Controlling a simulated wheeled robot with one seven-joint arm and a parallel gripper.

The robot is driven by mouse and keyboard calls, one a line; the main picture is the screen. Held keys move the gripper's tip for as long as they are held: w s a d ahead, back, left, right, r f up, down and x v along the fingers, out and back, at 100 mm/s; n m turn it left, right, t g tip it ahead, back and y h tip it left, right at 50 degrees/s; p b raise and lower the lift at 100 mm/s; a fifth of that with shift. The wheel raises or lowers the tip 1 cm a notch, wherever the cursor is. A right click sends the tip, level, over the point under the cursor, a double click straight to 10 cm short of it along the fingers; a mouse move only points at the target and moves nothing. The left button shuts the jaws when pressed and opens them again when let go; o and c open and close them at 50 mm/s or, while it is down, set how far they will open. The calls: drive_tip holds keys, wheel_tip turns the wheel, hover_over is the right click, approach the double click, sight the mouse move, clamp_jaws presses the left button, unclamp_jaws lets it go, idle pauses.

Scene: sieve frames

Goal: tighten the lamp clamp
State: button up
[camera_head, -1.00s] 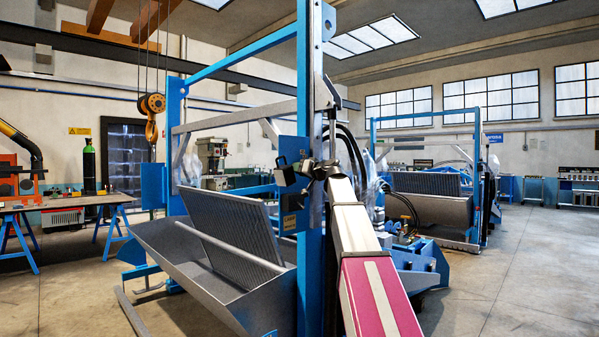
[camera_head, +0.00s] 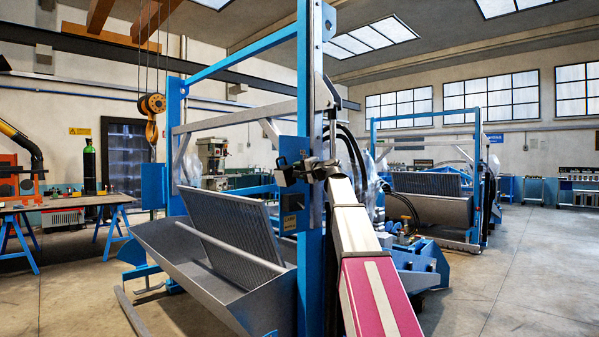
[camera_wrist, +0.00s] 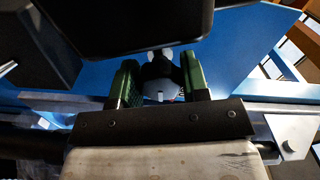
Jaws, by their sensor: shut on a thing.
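In the wrist view, my gripper (camera_wrist: 160,82) has green-padded fingers on either side of a small dark knob (camera_wrist: 158,70) with pale wing-like tips, and is shut on it. This knob appears to belong to the lamp clamp. A large black rounded body (camera_wrist: 130,22) lies just beyond and covers the upper part of that view; I cannot tell whether it is the lamp or the clamp. In the head view, my gripper (camera_head: 288,172) is at the blue upright post (camera_head: 311,110), beside a small dark fitting; details there are too small to tell.
A blue frame with a grey sieve panel (camera_head: 228,228) and metal trough (camera_head: 180,247) stands left of the post. A yellow crane hook (camera_head: 151,105) hangs at the left. A worktable (camera_head: 70,201) is at the far left. Open floor (camera_head: 530,270) lies to the right.

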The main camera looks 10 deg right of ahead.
drive_tip(key=shift+m, duration=0.7)
drive_tip(key=o, duration=0.7)
drive_tip(key=shift+c, duration=0.2)
drive_tip(key=v, duration=1.1)
drive_tip(key=shift+f, duration=0.15)
